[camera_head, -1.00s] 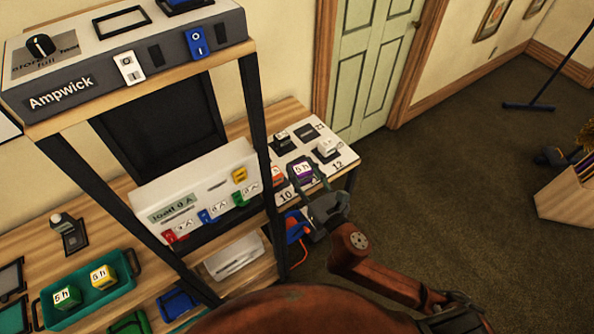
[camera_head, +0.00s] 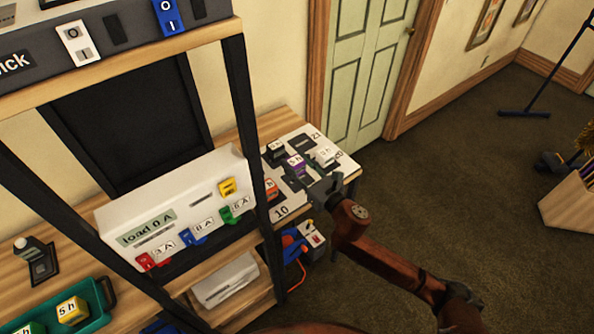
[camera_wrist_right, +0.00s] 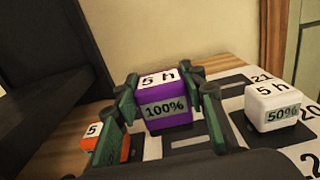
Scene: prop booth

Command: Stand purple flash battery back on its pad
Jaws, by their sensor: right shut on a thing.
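The purple flash battery (camera_wrist_right: 165,106) is upright between the fingers of my right gripper (camera_wrist_right: 168,100), with "5 h" on top and "100%" on its side. In the head view the purple battery (camera_head: 296,163) is at the far end of the bench, with my right gripper (camera_head: 308,182) reaching it from the front right. A dark square pad (camera_wrist_right: 199,140) shows just in front of and right of the battery. I cannot tell whether the battery's underside touches the white board (camera_wrist_right: 240,109). My left gripper is out of view.
A white battery (camera_wrist_right: 272,107) marked "50%" stands right of the purple one, and an orange battery (camera_wrist_right: 92,145) left of it. A dark shelf post (camera_head: 247,130) rises left of these batteries.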

